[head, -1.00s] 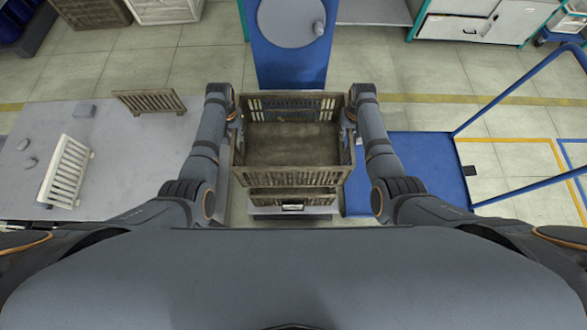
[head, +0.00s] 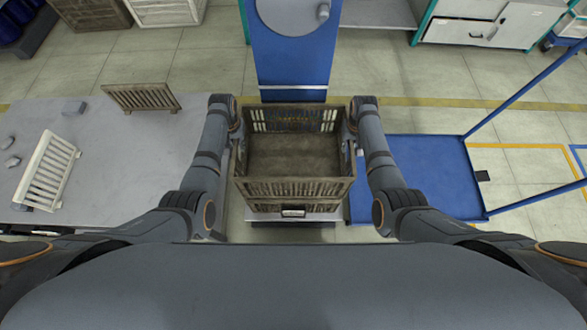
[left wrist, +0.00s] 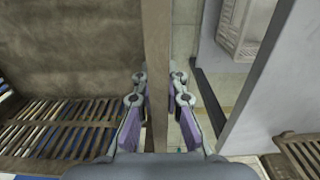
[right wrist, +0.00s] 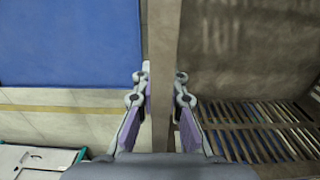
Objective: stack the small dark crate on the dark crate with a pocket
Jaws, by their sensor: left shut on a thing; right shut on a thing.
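The small dark crate (head: 293,190), brown-grey with slatted sides, is held level between my two arms in the head view. My left gripper (head: 239,128) is shut on its left wall, also seen in the left wrist view (left wrist: 157,75). My right gripper (head: 350,130) is shut on its right wall, seen in the right wrist view (right wrist: 162,75). The crate looks empty. The dark crate with a pocket (head: 265,208) is below it, mostly hidden; its front strip with a pale label pocket shows. I cannot tell whether the two crates touch.
A grey table (head: 110,160) on the left bears a pale slatted rack (head: 47,170), a brown slatted rack (head: 140,97) and small grey pieces. A blue stand (head: 293,60) is straight behind the crates. A blue flat cart (head: 420,170) with rails is close on the right.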

